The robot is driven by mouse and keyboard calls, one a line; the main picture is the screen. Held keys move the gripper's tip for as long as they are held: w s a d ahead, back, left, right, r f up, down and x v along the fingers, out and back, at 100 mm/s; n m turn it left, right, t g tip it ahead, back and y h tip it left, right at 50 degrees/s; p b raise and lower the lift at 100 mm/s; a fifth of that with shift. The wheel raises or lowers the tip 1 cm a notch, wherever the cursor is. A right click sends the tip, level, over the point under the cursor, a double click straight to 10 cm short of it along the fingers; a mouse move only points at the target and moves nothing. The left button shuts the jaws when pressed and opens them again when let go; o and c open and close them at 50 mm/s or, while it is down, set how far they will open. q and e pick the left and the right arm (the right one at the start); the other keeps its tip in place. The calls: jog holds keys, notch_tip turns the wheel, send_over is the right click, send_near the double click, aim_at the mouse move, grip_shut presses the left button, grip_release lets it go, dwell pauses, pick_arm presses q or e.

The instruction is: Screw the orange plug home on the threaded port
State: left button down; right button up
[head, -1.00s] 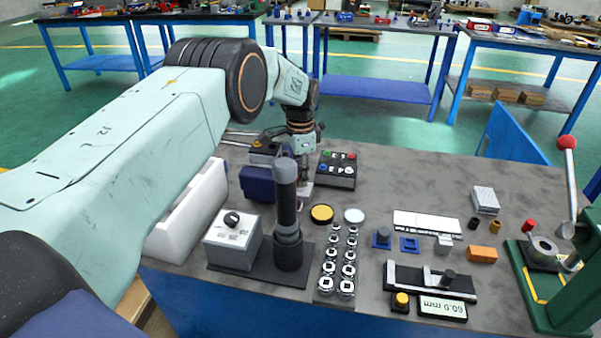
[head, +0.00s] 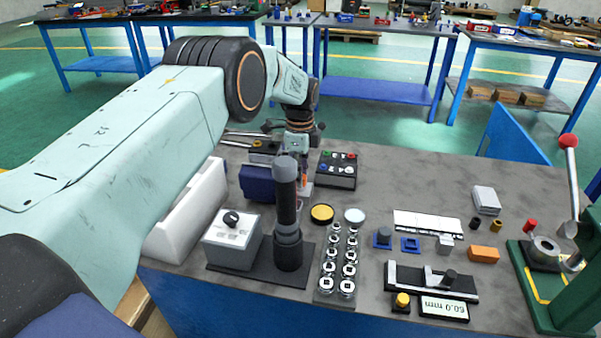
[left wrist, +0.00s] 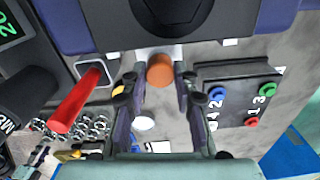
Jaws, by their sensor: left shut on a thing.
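My left gripper (head: 302,168) is at the far side of the workbench, beside a dark blue housing (head: 258,183). In the left wrist view its two fingers (left wrist: 158,84) stand either side of the round orange plug (left wrist: 160,70) and are shut on it. A bit of orange also shows below the gripper in the head view. The plug's end is close to a pale metal block (left wrist: 148,53) at the housing. The threaded port cannot be made out, so I cannot tell if the plug touches it. My right gripper is not in view.
A black button box (head: 337,168) stands just right of the gripper. A tall dark cylinder (head: 287,210) stands in front and partly hides the area. A red rod (left wrist: 75,100) shows in the left wrist view. A grey knob box (head: 233,238) is front left.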

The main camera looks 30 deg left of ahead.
pick_arm(q)
jog(key=m, duration=0.3)
jog(key=shift+m, duration=0.4)
jog(key=m, duration=0.3)
jog(key=shift+m+b, duration=0.3)
jog(key=shift+m, duration=0.6)
jog(key=m, duration=0.5)
jog(key=c, duration=1)
grip_release()
jog(key=shift+o, duration=0.2)
